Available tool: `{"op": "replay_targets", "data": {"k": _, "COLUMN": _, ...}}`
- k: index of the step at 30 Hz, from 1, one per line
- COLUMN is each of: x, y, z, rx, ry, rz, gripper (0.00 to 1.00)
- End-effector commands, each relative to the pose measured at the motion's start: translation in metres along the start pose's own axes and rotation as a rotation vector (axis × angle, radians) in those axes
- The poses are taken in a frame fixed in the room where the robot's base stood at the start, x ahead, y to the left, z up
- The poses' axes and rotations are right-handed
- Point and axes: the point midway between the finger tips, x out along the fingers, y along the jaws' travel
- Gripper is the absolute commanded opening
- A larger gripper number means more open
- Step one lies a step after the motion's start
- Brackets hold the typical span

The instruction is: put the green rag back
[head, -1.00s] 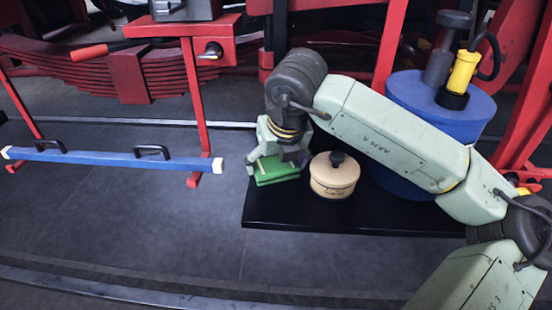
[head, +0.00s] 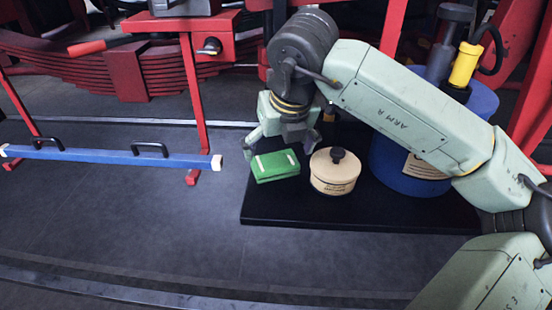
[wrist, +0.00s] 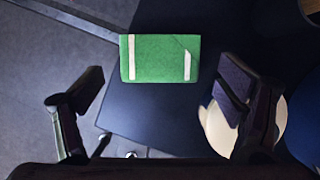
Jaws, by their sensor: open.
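The green rag (head: 275,166) is a folded green block with white stripes. It lies on the black mat (head: 300,212), near its left edge. In the wrist view the rag (wrist: 160,58) lies beyond the fingertips, between their lines. My gripper (head: 280,140) is open and empty, just behind and above the rag in the head view. In the wrist view its two fingers (wrist: 160,88) are spread wide, and neither is seen touching the rag.
A cream lidded pot (head: 334,174) stands on the mat just right of the rag, close to my right finger. A blue drum (head: 405,172) stands further right. A blue bar with black handles (head: 108,155) lies to the left. Floor in front is clear.

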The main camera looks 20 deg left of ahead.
Motion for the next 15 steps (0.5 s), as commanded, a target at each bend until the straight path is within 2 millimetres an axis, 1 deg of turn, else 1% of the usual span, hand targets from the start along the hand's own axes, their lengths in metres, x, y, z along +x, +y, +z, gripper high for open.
{"op": "replay_targets", "data": {"k": 3, "x": -0.025, "y": -0.001, "z": -0.001, "rx": 0.001, "ry": -0.003, "rz": -0.003, "gripper": 0.87}}
{"op": "replay_targets", "data": {"k": 7, "x": -0.050, "y": 0.000, "z": 0.000, "rx": 0.000, "ry": -0.002, "rz": -0.002, "gripper": 0.87}}
{"op": "replay_targets", "data": {"k": 10, "x": -0.064, "y": 0.000, "z": 0.000, "rx": 0.001, "ry": -0.001, "rz": -0.002, "gripper": 0.87}}
{"op": "replay_targets", "data": {"k": 15, "x": -0.074, "y": 0.000, "z": -0.001, "rx": 0.000, "ry": 0.001, "rz": -0.001, "gripper": 0.87}}
